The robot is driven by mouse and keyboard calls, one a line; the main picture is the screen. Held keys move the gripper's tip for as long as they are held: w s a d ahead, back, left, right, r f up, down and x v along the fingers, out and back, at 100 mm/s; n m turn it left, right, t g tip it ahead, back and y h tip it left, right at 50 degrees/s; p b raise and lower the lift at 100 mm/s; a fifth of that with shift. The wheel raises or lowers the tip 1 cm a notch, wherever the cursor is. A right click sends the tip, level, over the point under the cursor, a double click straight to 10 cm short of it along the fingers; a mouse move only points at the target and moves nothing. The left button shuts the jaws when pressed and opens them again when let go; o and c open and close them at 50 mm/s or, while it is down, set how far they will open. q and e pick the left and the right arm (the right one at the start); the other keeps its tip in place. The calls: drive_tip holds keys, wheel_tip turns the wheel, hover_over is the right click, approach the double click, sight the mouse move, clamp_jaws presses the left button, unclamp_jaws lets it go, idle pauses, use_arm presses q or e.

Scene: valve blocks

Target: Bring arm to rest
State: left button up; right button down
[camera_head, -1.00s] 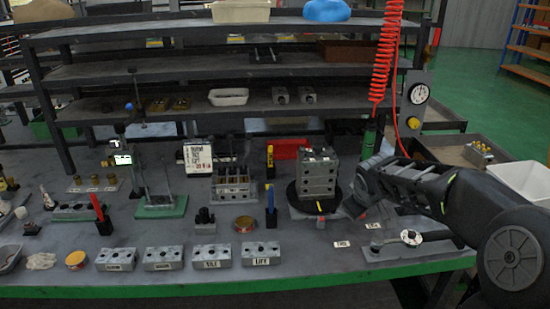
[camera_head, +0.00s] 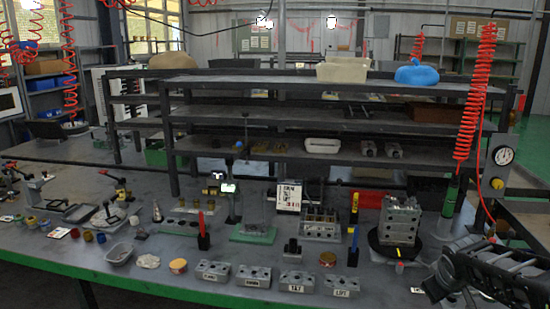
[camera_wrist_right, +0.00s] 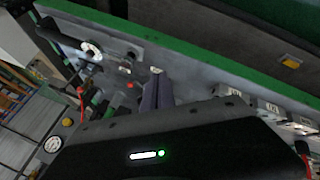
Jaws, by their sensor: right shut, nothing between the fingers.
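My right arm (camera_head: 490,272) shows at the lower right edge of the head view, low over the right end of the bench. In the right wrist view my right gripper (camera_wrist_right: 158,92) has its two dark fingers together, with nothing held between them. It is apart from the grey valve block (camera_head: 400,222), which stands on a round black turntable (camera_head: 378,245) to the left of the arm in the head view. My left gripper is in neither view.
Several small valve blocks (camera_head: 297,282) line the bench's green front edge (camera_head: 130,281). A red coiled hose (camera_head: 470,110) hangs beside a pressure gauge (camera_head: 503,156) at the right. Shelves (camera_head: 330,120) stand behind. In the wrist view, the bench's green edge (camera_wrist_right: 200,58) runs above the fingers.

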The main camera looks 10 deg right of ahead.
drive_tip(key=w+a+f+m+t+y, duration=0.1)
drive_tip(key=w+a+f, duration=0.2)
drive_tip(key=a, duration=0.2)
drive_tip(key=w+a+f+t+y, duration=0.1)
drive_tip(key=w+a+f+y, duration=0.15)
drive_tip(key=a, duration=0.25)
drive_tip(key=s+a+f+m+y, duration=0.2)
drive_tip(key=s+a+f+y, duration=0.15)
drive_tip(key=a+f, duration=1.15)
drive_tip(key=s+a+f+g, duration=0.2)
drive_tip(key=s+a+f, duration=0.3)
drive_tip(key=s, duration=0.3)
drive_tip(key=s+a+f+g, duration=0.2)
drive_tip(key=s+a+f, duration=0.3)
drive_tip(key=s, duration=0.3)
drive_tip(key=s+a+f+g+y, duration=0.1)
drive_tip(key=s+a+f+g, duration=0.2)
drive_tip(key=s+a+f, duration=0.3)
drive_tip(key=s, duration=0.2)
drive_tip(key=shift+s+f+m, duration=0.35)
drive_tip(key=shift+s+m, duration=0.05)
